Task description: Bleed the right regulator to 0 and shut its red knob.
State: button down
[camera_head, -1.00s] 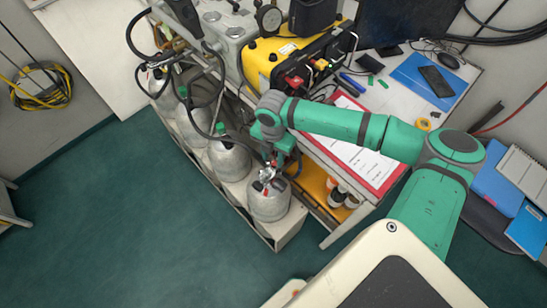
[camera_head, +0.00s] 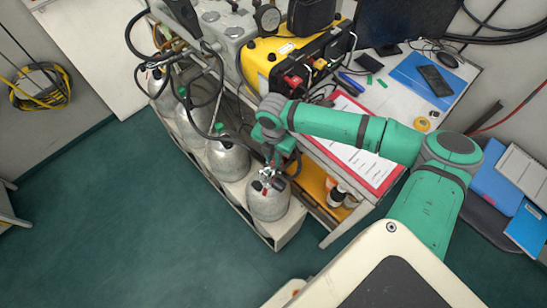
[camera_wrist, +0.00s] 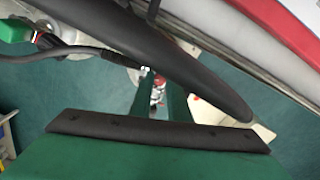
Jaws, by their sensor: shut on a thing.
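The right regulator (camera_head: 265,173) is a small silver fitting on top of the front right cylinder (camera_head: 269,204). Its gauge face is too small to read. My gripper (camera_head: 268,165) reaches down over this fitting from above. In the wrist view, my two green fingers (camera_wrist: 159,97) are close together around a small red and silver part, which looks like the red knob (camera_wrist: 158,80). The fingers hide much of it. A small red spot also shows at the fitting's left in the head view.
More grey cylinders (camera_head: 228,158) stand in a row to the left in a low rack. A desk with a red-edged clipboard (camera_head: 385,176) and a yellow case (camera_head: 275,62) lies behind. A black hose (camera_wrist: 150,55) crosses close in the wrist view. Green floor in front is clear.

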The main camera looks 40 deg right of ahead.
jog(key=shift+m, duration=0.5)
jog(key=m, duration=0.4)
jog(key=shift+w+a+m, duration=0.1)
jog(key=shift+m, duration=0.2)
jog(key=m, duration=0.5)
jog(key=shift+m, duration=0.3)
jog(key=m, duration=1)
dwell(0.3)
jog(key=c, duration=1.7)
grip_release()
jog(key=shift+o, duration=0.2)
